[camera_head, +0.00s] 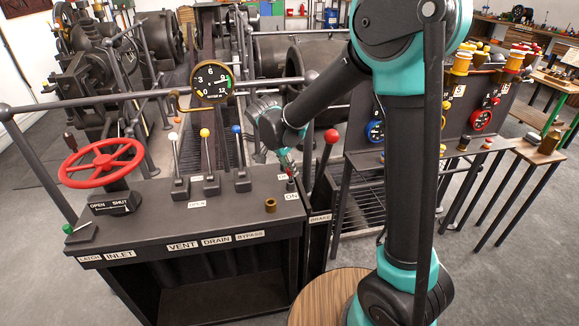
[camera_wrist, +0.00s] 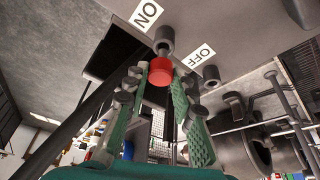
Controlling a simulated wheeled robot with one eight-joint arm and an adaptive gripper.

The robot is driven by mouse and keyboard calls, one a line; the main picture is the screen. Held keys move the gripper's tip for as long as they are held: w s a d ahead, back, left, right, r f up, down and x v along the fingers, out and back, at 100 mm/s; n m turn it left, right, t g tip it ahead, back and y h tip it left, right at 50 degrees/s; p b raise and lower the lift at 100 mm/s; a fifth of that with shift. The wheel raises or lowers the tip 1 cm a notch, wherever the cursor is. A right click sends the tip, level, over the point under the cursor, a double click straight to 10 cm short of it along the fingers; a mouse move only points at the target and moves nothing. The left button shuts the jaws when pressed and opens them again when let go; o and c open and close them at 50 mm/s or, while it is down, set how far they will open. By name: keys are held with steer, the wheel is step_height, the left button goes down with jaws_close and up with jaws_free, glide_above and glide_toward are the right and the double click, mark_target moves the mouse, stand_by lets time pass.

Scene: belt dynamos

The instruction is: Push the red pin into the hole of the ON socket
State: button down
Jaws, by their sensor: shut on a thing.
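My gripper (camera_head: 286,163) is at the right end of the black console, just above the ON socket (camera_head: 291,186). In the wrist view, my gripper (camera_wrist: 167,82) has its green finger pads closed on the red pin (camera_wrist: 160,71). The dark, round ON socket (camera_wrist: 164,40) lies directly beyond the pin's red head, beside the ON label. The two overlap in this view, so I cannot tell how far the pin is in the hole. The OFF socket (camera_wrist: 211,76) is to the right, apart from the pin. In the head view the pin is mostly hidden by the fingers.
Three levers with white, yellow (camera_head: 205,133) and blue knobs stand left of my gripper. A red-knobbed brake lever (camera_head: 331,136) stands close on the right. A brass cylinder (camera_head: 270,205) is on the console near the front. A red handwheel (camera_head: 102,163) is far left.

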mark_target(288, 170)
steer(key=shift+f, duration=1.5)
steer(key=c, duration=1.2)
jaws_free()
steer(key=v, duration=1.2)
steer(key=shift+s, duration=0.1)
